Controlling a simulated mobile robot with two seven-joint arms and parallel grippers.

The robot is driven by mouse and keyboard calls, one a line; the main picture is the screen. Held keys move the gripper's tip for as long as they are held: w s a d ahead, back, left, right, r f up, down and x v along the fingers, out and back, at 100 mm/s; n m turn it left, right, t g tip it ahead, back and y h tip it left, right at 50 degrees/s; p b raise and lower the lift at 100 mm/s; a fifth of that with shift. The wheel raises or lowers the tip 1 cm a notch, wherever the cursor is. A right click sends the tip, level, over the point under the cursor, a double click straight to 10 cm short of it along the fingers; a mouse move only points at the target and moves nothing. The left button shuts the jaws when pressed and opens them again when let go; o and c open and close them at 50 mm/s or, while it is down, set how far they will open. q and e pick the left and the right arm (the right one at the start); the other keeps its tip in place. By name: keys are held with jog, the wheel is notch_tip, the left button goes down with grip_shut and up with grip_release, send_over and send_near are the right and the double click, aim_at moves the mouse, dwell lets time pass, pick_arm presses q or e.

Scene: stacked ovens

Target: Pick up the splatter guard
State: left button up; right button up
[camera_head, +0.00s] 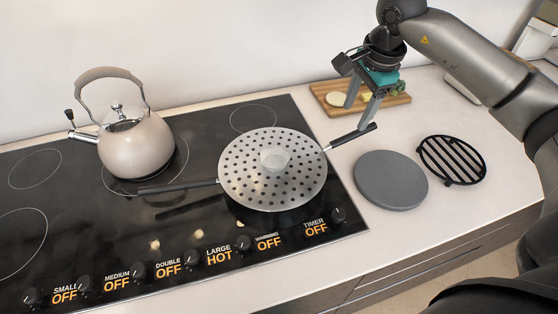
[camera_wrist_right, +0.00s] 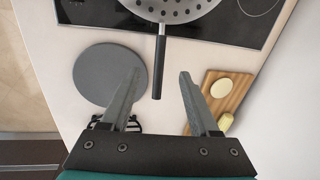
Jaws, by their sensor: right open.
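The splatter guard (camera_head: 245,170) is a round, perforated silver disc with a pale knob-like piece in its middle. It lies over a pan on the stove. One black handle points left and another (camera_head: 352,136) points right; I cannot tell for sure which belongs to the guard. Part of the guard (camera_wrist_right: 175,12) shows at the top of the right wrist view. My right gripper (camera_head: 358,113) is open and empty, close to the right-pointing handle. In the wrist view this handle (camera_wrist_right: 159,60) lies between the fingers (camera_wrist_right: 158,74). My left gripper is not in view.
A kettle (camera_head: 137,146) stands at the back left of the stove (camera_head: 70,220). A cutting board (camera_head: 385,106) with food lies behind the gripper. A grey round disc (camera_head: 390,180) and a black slatted trivet (camera_head: 452,160) lie on the counter to the right.

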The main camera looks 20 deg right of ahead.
aim_at(344, 137)
jog(key=f, duration=0.3)
jog(key=w+f, duration=0.1)
jog(key=f, duration=0.5)
jog(key=shift+w+a, duration=0.1)
jog(key=shift+w, duration=0.25)
grip_shut()
